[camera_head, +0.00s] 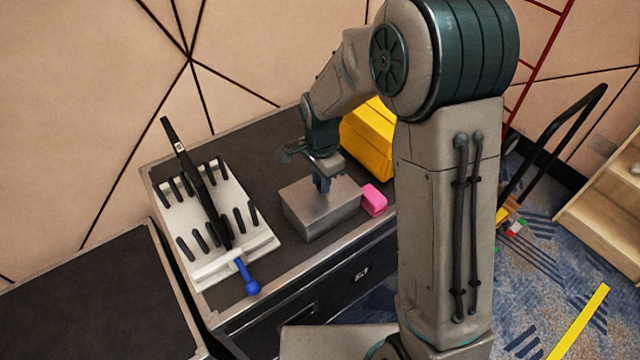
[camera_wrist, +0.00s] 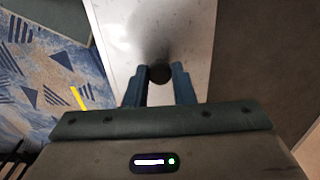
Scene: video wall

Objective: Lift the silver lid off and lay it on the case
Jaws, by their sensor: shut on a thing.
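A silver metal box (camera_head: 315,222) with its silver lid (camera_head: 300,193) on top stands on the dark case (camera_head: 265,133). My gripper (camera_head: 322,185) is above the lid, pointing down, its fingertips close to the top. In the wrist view, my gripper (camera_wrist: 161,88) is shut on a dark round knob (camera_wrist: 160,73) on the lid (camera_wrist: 150,25). I see no clear gap between lid and box.
A white rack (camera_head: 205,215) with black pegs, a black tool and a blue-ended tool (camera_head: 246,278) is left of the box. A pink block (camera_head: 373,200) is just right, a yellow box (camera_head: 370,135) behind. Bare case top lies between rack and box.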

